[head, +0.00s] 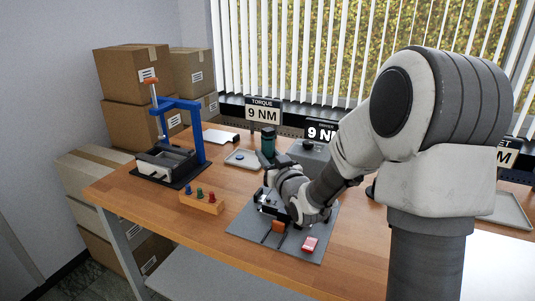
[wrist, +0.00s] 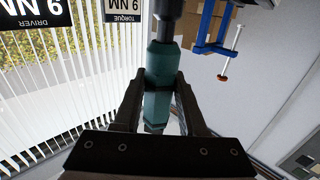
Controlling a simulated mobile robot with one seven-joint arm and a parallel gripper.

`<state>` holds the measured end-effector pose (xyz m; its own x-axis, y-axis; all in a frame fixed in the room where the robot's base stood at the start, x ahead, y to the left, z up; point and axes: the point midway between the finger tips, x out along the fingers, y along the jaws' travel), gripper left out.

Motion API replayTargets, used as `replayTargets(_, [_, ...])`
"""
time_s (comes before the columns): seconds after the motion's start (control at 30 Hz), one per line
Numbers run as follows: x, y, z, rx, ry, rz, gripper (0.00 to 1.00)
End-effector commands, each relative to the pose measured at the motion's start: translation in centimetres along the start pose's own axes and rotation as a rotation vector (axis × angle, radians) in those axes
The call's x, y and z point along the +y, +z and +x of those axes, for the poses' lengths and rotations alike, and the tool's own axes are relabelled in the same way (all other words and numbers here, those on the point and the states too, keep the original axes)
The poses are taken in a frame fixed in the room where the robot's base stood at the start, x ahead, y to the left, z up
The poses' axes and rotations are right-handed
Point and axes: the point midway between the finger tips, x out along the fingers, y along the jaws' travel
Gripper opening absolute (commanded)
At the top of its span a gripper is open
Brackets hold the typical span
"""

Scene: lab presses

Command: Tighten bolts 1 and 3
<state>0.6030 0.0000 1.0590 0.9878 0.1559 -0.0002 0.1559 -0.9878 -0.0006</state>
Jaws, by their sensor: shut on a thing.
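My gripper (head: 268,163) is over the grey mat at the middle of the bench, shut on a teal driver (head: 268,142). In the wrist view the driver (wrist: 160,65) sits between my two fingers, with its dark narrower end toward the top edge. In the head view the driver stands roughly upright. A metal fixture with an orange part (head: 278,226) is on the grey mat (head: 250,231), partly hidden by my arm. I cannot make out bolts 1 and 3. A sign reads TORQUE 9 NM (head: 263,111); another 9 NM sign (head: 321,131) is partly covered by my arm.
A blue press (head: 178,118) with a grey vise stands at the left. A wooden block (head: 201,203) holds several coloured pegs. A small tray (head: 241,163) and a grey box (head: 308,154) are behind. Bare wood lies front left.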

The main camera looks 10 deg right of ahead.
Motion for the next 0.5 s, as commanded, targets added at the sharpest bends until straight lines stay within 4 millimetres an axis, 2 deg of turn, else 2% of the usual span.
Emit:
replayTargets(0.37, [-0.1, -0.1, -0.1, 0.006, -0.001, -0.002, 0.00])
replayTargets(0.5, [-0.1, 1.0, -0.1, 0.004, -0.001, -0.002, 0.00])
